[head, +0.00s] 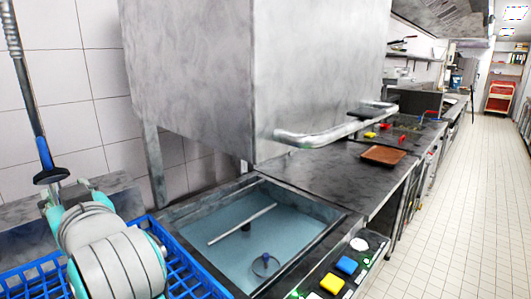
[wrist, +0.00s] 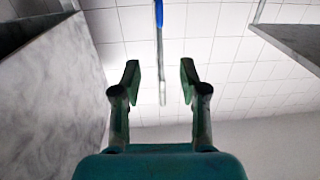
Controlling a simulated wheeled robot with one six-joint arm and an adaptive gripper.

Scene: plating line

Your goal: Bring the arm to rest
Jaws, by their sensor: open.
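My arm shows at the lower left of the head view, folded in front of a blue rack; my gripper is not clearly visible there. In the wrist view my gripper (wrist: 156,80) has its two green fingers spread apart with nothing between them. Beyond the fingers are the white tiled wall and a hanging blue-and-grey spray hose (wrist: 159,40). The hose also hangs at the left edge of the head view (head: 35,110), with a dark spray head at its lower end.
A blue rack (head: 185,262) is at lower left. A brown tray (head: 384,154) lies on the counter. The tiled floor at right is clear.

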